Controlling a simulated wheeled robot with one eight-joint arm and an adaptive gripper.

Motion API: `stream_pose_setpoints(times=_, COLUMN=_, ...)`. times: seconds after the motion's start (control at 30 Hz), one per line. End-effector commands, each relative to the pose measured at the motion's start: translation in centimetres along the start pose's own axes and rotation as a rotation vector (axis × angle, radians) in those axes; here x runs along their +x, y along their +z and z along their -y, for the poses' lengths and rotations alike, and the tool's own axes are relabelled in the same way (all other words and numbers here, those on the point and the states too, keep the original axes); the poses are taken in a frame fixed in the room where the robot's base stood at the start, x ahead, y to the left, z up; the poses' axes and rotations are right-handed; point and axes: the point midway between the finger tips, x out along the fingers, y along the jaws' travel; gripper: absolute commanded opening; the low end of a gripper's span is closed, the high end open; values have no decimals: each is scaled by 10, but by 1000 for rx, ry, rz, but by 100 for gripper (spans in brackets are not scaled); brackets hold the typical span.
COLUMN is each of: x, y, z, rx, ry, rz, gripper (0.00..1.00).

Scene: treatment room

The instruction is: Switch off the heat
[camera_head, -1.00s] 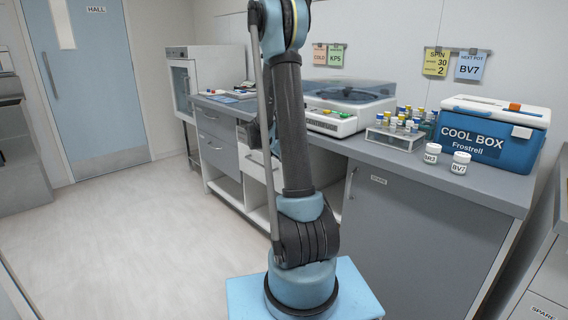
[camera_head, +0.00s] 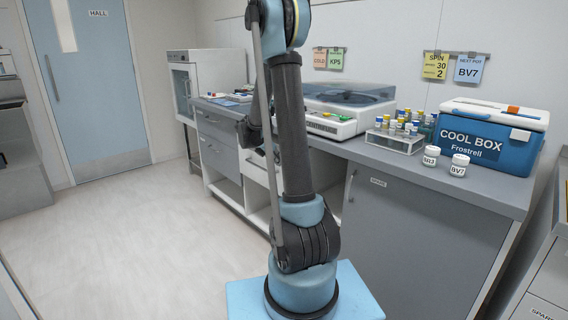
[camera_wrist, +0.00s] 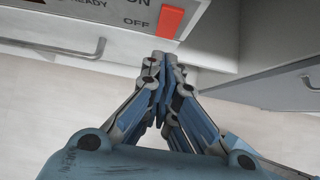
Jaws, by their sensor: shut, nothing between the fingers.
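In the wrist view a pale panel (camera_wrist: 75,10) at the top carries the words READY, ON and OFF. A red switch (camera_wrist: 172,21) sits on it, right of the ON and OFF marks. I cannot tell which position the switch is in. My gripper (camera_wrist: 163,60) is shut and empty, its fingertips just below the red switch in the picture. A small gap shows between them; whether they touch the panel's edge is unclear. In the head view my arm hides the gripper and the switch.
A handle (camera_wrist: 85,48) lies left of the gripper in the wrist view. The counter holds a lidded machine (camera_head: 345,95), a tube rack (camera_head: 396,141), two white jars and a blue cool box (camera_head: 480,148). The floor (camera_head: 130,235) at left is clear.

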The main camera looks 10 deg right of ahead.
Motion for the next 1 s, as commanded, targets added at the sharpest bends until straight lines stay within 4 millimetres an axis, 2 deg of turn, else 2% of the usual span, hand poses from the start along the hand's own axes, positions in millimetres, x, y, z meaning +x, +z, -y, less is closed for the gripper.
stream_pose_setpoints(times=0.3, x=-54, y=6, z=0, rx=-1, ry=0, rz=-2, gripper=0)
stream_pose_setpoints(times=0.5, x=-77, y=9, z=2, rx=2, ry=-2, rz=-2, gripper=0)
stream_pose_setpoints(times=0.7, x=-86, y=11, z=2, rx=3, ry=-3, rz=-2, gripper=0)
stream_pose_setpoints(times=1.0, x=-87, y=11, z=2, rx=3, ry=-4, rz=-2, gripper=0)
